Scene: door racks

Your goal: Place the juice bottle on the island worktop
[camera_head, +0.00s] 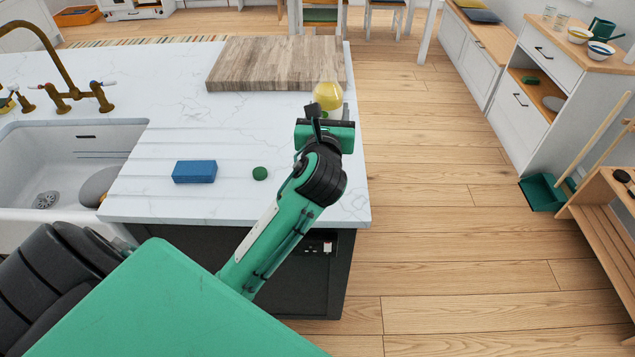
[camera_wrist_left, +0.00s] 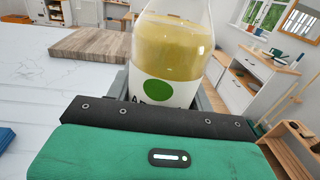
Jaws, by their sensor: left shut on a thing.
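The juice bottle (camera_head: 328,96) is clear with yellow juice and a pale label. It also fills the middle of the left wrist view (camera_wrist_left: 168,60), where a green dot shows on its label. My left gripper (camera_head: 326,112) is shut on the bottle, which looks upright. The gripper hides the bottle's lower part, so I cannot tell whether its base touches the worktop. The island worktop (camera_head: 180,90) is white marble, and the bottle is at its right edge. My right gripper is not in view.
A wooden chopping board (camera_head: 270,62) lies on the worktop behind the bottle. A sink (camera_head: 70,160) is at the left. Bare floor lies right of the island.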

